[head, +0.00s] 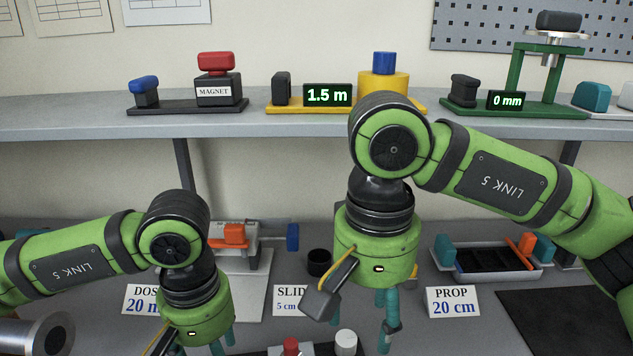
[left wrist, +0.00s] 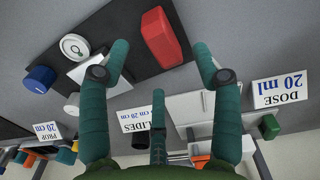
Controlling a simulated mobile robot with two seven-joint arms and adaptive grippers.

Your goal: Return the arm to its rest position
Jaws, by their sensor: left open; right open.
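My right gripper (head: 387,318) hangs from the right arm over the table in the middle of the head view. Its teal fingers point down and hold nothing visible; their tips are partly hidden. My left gripper (head: 222,345) is lower left, pointing down over the front of the table and cut off by the lower picture edge. In the left wrist view, its teal fingers (left wrist: 162,62) are spread apart with nothing between them. Beyond them are a red block (left wrist: 162,38) and a white round dial (left wrist: 74,47) on a dark base.
A shelf (head: 305,124) with instruments runs behind both arms. Cards reading DOSE (head: 140,299), SLIDES (head: 285,300) and PROP (head: 453,302) stand on the table. A tray (head: 543,268) stands at right, behind a clear dark mat (head: 560,318).

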